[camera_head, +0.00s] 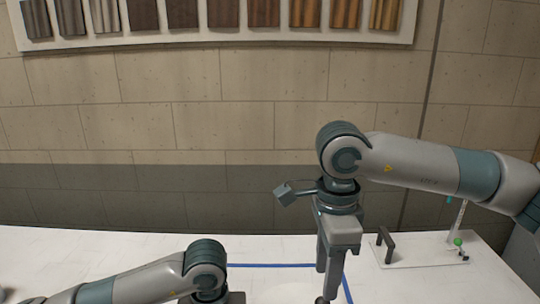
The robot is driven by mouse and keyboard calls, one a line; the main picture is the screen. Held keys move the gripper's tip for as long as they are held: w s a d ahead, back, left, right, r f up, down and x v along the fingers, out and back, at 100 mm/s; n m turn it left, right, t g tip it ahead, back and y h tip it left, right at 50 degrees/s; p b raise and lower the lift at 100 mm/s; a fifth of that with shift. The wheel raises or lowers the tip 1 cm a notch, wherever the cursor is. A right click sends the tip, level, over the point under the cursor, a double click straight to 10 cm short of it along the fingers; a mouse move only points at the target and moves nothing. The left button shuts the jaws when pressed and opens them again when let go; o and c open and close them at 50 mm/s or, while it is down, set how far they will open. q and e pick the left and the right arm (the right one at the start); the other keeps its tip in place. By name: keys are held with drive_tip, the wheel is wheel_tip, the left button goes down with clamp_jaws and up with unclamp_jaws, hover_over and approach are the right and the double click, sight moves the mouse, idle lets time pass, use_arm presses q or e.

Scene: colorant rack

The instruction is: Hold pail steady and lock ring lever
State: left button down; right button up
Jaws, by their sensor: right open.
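My right gripper (327,283) points straight down over the white table and is open. Its fingers overlap in this view, and nothing shows between them. My left arm comes in low from the left. Its wrist is at the bottom edge, and its fingers are below the frame. A faint pale rounded shape (292,293) lies at the bottom edge, just left of my right gripper; I cannot tell whether it is the pail's lid. No ring lever can be made out.
A blue line (272,265) marks an area on the white table (120,250). At right stands a pale plate (422,263) with a dark handle (386,244) and a small post with a green knob (458,241). A sample board (215,41) hangs on the wall.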

sight(324, 303)
drive_tip(key=shift+f, duration=4.6)
clamp_jaws()
drive_tip(key=shift+d+r, duration=0.1)
drive_tip(key=shift+d, duration=0.1)
